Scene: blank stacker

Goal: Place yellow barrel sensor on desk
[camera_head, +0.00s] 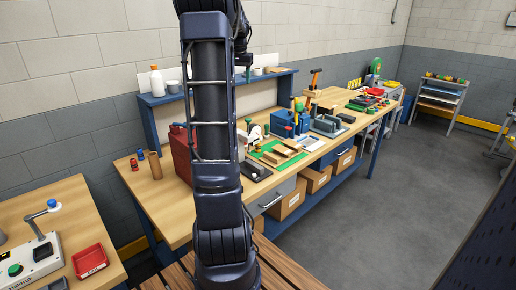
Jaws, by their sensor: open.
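I cannot pick out a yellow barrel sensor for certain; small yellow items (355,83) at the far end of the long bench are too small to identify. Two wooden-topped work surfaces could be the desk: the near left table (50,218) and the long blue-framed bench (150,205). My dark arm rises through the middle of the view and hides part of the long bench. My gripper (246,73) seems to hang at the top, just right of the arm, small and dark, with its jaws open. I see nothing held in it.
The left table carries a white control box (30,262) and a red tray (89,261). The long bench holds a red can (182,152), a green mat (270,158), a blue vise-like tool (284,122) and cardboard boxes (288,200) below. Grey floor (370,220) at right is clear.

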